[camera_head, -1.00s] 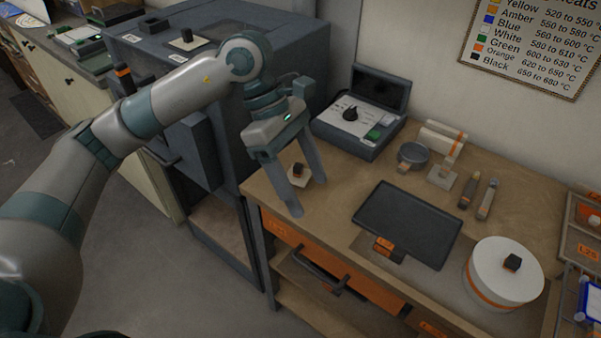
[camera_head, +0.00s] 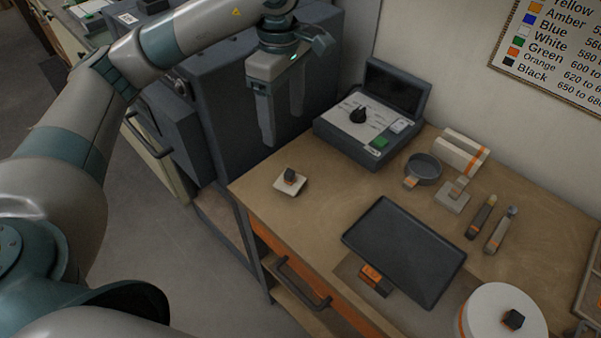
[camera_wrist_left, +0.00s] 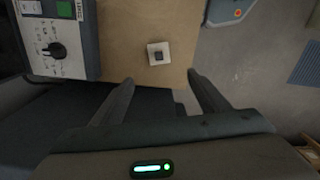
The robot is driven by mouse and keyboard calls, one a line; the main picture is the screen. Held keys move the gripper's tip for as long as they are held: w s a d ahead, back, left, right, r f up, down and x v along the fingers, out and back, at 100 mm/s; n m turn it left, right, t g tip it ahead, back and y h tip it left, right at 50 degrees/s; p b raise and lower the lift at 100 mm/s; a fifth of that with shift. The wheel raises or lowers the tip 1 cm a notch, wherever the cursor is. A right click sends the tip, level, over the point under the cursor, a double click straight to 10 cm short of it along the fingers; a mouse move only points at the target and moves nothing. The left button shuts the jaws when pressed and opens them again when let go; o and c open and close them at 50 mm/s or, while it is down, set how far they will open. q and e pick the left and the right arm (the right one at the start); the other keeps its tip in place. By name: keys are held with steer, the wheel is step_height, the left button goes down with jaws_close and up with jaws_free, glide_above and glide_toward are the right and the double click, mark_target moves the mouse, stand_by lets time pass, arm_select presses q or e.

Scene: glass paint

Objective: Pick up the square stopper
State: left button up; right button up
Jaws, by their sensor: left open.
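The square stopper (camera_head: 290,182) is a small pale square plate with a dark knob on top. It lies flat near the left end of the wooden bench. It also shows in the left wrist view (camera_wrist_left: 159,53), near the top middle, beyond the fingertips. My right gripper is not in view.
A control box (camera_head: 364,128) with a knob stands behind the stopper. The bench around the stopper is clear.

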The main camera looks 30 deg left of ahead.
arm_select(q)
steer(key=p, duration=0.4)
glide_above(289, 172)
steer(key=f, duration=1)
steer(key=shift+s+a+f, duration=0.2)
steer(key=shift+a+f, duration=0.15)
steer(key=shift+a, duration=0.05)
steer(key=shift+f, duration=0.7)
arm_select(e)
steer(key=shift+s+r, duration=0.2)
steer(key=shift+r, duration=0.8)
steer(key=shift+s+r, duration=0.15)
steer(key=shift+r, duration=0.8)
arm_select(q)
steer(key=shift+w+d+f+p, duration=0.1)
steer(key=shift+d+f+p, duration=0.1)
steer(key=shift+f+p, duration=0.4)
steer(key=f+p, duration=0.2)
steer(key=f, duration=0.1)
steer(key=shift+w+d+f, duration=0.1)
steer(key=shift+d+f, duration=0.1)
steer(key=shift+f, duration=0.3)
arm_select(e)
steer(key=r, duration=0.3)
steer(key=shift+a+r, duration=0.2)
